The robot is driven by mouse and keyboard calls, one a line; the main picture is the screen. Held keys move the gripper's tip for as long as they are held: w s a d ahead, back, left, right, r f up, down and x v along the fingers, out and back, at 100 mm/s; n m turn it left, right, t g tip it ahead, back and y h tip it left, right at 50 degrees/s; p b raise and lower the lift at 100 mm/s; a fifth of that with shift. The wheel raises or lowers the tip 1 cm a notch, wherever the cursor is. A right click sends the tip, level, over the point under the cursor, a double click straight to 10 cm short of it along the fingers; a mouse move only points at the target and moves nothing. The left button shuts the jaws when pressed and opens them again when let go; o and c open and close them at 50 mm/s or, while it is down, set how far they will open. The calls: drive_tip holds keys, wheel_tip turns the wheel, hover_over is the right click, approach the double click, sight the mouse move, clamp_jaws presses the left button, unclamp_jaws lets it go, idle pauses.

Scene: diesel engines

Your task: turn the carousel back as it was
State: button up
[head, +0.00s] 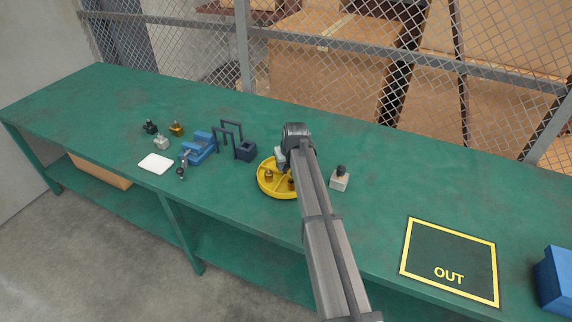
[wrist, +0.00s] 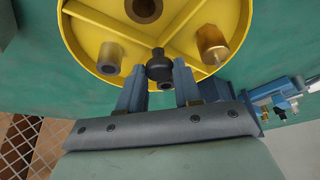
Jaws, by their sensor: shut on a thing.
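The carousel is a yellow round tray with raised dividers and a rim, standing on the green bench in the head view (head: 264,190). It also shows from close by in the wrist view (wrist: 88,32), with a hub (wrist: 143,8) at its middle. A brass cylinder (wrist: 211,42) and a brownish cylinder (wrist: 110,58) sit in separate compartments. My gripper (wrist: 159,80) is at the carousel's near rim, its two fingers shut on a dark round-topped knob (wrist: 159,65). In the head view my arm hides the fingers and part of the carousel.
A grey block with a dark top (head: 340,179) stands right of the carousel. Further left are small parts and a white plate (head: 155,163). An OUT mat (head: 450,250) lies right, beside a blue bin (head: 554,283).

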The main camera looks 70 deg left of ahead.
clamp_jaws()
drive_tip(key=shift+m, duration=0.5)
drive_tip(key=shift+s+m+t, duration=0.1)
drive_tip(key=shift+m+t, duration=0.8)
drive_tip(key=shift+m, duration=0.8)
drive_tip(key=shift+s+a+m+t+h, duration=0.1)
drive_tip(key=shift+m+t+h, duration=0.3)
drive_tip(key=shift+m, duration=0.8)
drive_tip(key=shift+s+a+m+t+h, duration=0.1)
drive_tip(key=shift+m+t+h, duration=0.25)
drive_tip(key=shift+m, duration=0.85)
drive_tip(key=shift+m+t+h, duration=0.45)
drive_tip(key=shift+m+h, duration=0.2)
drive_tip(key=shift+m, duration=1.45)
drive_tip(key=shift+a+m+h, duration=0.15)
drive_tip(key=shift+m+h, duration=0.55)
drive_tip(key=shift+m, duration=1.6)
